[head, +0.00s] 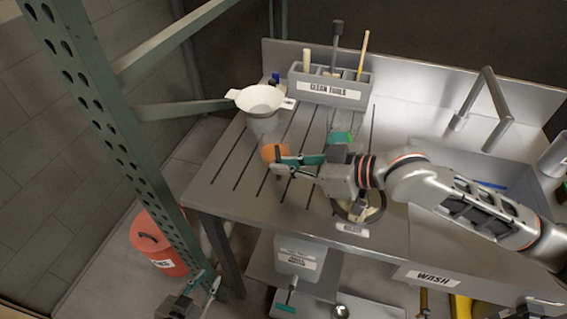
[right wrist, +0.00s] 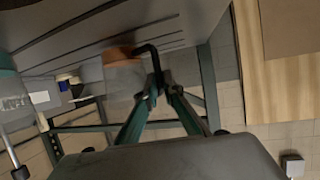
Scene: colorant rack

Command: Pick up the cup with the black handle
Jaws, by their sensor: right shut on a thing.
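The cup with the black handle shows as a rounded orange part (head: 272,152) at the left front of the slatted worktop in the head view. In the right wrist view, the cup (right wrist: 122,78) has a greyish, see-through-looking body, an orange-brown end and a bent black handle (right wrist: 154,60). My right gripper (head: 288,164) reaches in from the right and is shut on the handle; its teal-sided fingers (right wrist: 160,93) meet there. Whether the cup touches the worktop is unclear. My left gripper (head: 206,281) is low at the bottom left, beside the worktop, with fingers apart and empty.
A white funnel-like bowl (head: 260,99) stands behind the cup. A grey "CLEAN TOOLS" holder (head: 331,88) and a teal-marked item (head: 341,138) are further back. A round dark-rimmed item lies under my right arm. A green post (head: 110,140) rises at the left.

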